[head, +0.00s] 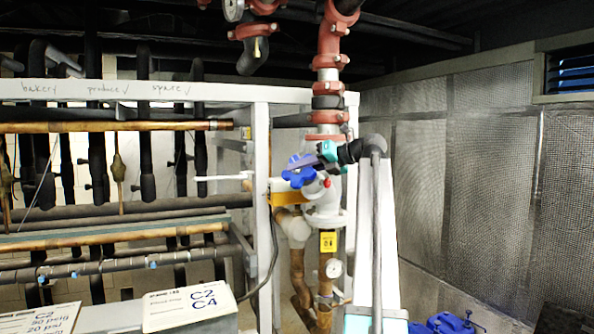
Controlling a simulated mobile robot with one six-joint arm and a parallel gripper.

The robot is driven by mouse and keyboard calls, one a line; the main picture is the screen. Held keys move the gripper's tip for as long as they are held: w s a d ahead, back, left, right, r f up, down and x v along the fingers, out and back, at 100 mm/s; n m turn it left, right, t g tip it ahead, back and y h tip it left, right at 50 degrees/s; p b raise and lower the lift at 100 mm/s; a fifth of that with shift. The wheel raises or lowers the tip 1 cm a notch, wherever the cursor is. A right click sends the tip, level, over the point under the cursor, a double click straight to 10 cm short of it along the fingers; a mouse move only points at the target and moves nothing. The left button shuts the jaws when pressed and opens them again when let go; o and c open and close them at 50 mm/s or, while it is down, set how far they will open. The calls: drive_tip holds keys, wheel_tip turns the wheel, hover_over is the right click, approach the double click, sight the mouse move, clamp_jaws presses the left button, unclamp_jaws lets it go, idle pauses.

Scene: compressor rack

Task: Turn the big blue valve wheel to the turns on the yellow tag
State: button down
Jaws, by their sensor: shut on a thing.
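The blue valve wheel (297,178) is on the valve at the upright pipe, right of the white frame post. My gripper (312,162) reaches in from the right and is shut on the wheel's upper right rim. The gripper and its teal wrist hide part of the rim. The yellow tag (328,241) hangs on the pipe below the valve. It bears small dark marks that look like "01", too small to read surely.
A white lever (224,178) sticks out left of the wheel. A round gauge (333,268) sits below the tag. White boxes (190,308) marked C2 and C4 stand at lower left. Blue fittings (448,323) lie at lower right. A mesh-covered wall (490,180) is at right.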

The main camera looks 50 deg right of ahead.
drive_tip(key=shift+r+g, duration=0.15)
drive_tip(key=shift+g, duration=0.15)
idle(0.4)
drive_tip(key=c, duration=1.9)
unclamp_jaws()
drive_tip(key=shift+c, duration=0.2)
drive_tip(key=shift+y, duration=0.3)
drive_tip(key=shift+w+a, duration=0.1)
drive_tip(key=shift+a, duration=0.15)
